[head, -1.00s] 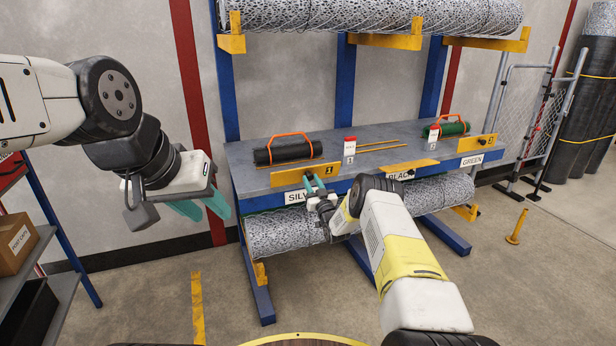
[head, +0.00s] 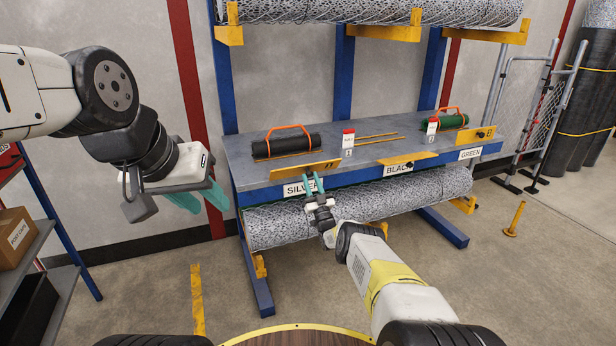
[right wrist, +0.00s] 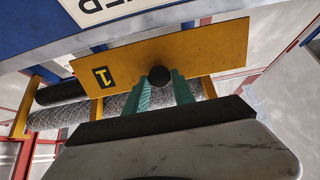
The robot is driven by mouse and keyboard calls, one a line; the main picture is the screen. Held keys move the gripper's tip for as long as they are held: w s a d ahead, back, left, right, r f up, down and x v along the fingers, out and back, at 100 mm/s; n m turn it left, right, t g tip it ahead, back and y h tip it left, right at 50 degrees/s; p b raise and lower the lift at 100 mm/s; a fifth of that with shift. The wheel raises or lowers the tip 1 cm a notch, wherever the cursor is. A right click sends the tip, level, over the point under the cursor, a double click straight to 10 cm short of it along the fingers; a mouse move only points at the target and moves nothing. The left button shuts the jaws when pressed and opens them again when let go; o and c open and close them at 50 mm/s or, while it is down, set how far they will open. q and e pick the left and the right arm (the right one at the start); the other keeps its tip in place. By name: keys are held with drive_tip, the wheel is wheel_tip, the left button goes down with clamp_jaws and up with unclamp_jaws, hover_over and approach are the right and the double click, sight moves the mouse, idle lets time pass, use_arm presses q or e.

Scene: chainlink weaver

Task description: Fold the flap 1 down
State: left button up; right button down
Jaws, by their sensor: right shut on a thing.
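Flap 1 (head: 290,173) is a yellow plate on the shelf's front edge, above the SILVER label (head: 299,188). It stands raised at a slant and carries a black "1" tag. The right wrist view also shows flap 1 (right wrist: 205,58) with a round black knob (right wrist: 160,76). My right gripper (head: 313,180) is at the flap's front, its teal fingers shut on the knob; the fingers also show in the right wrist view (right wrist: 165,88). My left gripper (head: 210,207) hangs left of the shelf, fingers apart and empty.
A black roll with an orange handle (head: 286,144) lies on the grey shelf behind flap 1. The middle flap (head: 408,160) and right flap (head: 470,140) are yellow too. Mesh rolls (head: 370,208) hang below. A side shelf with a box (head: 15,238) is at left.

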drive_tip(key=shift+f, duration=0.1)
idle(0.3)
drive_tip(key=c, duration=1.1)
unclamp_jaws()
drive_tip(key=shift+o, duration=0.2)
drive_tip(key=v, duration=0.8)
drive_tip(key=shift+c, duration=0.2)
